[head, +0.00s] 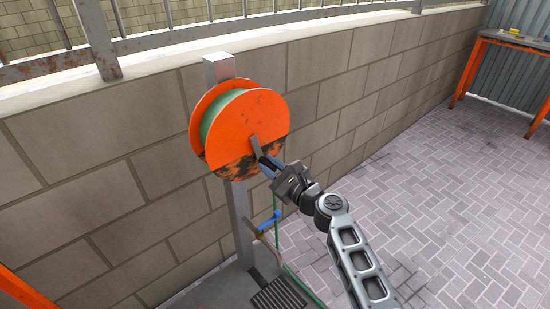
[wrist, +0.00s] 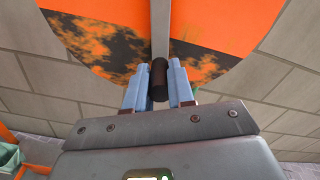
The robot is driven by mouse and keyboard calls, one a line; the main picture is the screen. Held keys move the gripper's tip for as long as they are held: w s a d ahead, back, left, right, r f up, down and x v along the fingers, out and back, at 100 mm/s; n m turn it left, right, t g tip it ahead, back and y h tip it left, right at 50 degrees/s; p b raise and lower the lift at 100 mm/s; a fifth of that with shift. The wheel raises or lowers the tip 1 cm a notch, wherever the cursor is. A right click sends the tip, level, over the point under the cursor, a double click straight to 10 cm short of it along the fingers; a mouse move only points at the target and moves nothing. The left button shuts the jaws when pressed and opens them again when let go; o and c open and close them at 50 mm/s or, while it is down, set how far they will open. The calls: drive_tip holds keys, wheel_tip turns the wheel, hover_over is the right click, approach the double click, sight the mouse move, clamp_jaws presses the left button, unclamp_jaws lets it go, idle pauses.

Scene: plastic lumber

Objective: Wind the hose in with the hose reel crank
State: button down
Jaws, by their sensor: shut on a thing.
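The orange hose reel (head: 248,125) with a rusty, blackened lower part stands on a grey post (head: 243,225) in front of the wall. Green hose (head: 222,113) is wound on its drum, and a length of hose (head: 277,240) hangs down to the ground. The grey crank arm (head: 256,146) points down from the reel's centre. In the wrist view, the dark crank handle (wrist: 159,78) sits between the blue fingers of my gripper (wrist: 159,88). My gripper (head: 268,164) is shut on this handle. The fingers partly hide the handle in the head view.
A blue valve handle (head: 269,220) is on the post below my gripper. A block wall (head: 340,80) with a railing on top runs behind the reel. An orange-legged table (head: 510,42) stands at the far right. The paved floor (head: 450,190) at right is clear.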

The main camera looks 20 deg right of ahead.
drive_tip(key=shift+s+a+f+m+p, duration=0.1)
drive_tip(key=shift+s+a+m+p, duration=0.1)
drive_tip(key=shift+a+m, duration=0.25)
drive_tip(key=shift+s+a+f+m+p, duration=0.1)
drive_tip(key=shift+a+m+p, duration=0.15)
drive_tip(key=shift+m, duration=0.4)
drive_tip(key=c, duration=1)
unclamp_jaws()
drive_tip(key=shift+o, duration=0.2)
drive_tip(key=shift+r, duration=0.1)
drive_tip(key=v, duration=0.7)
drive_tip(key=shift+s, duration=0.3)
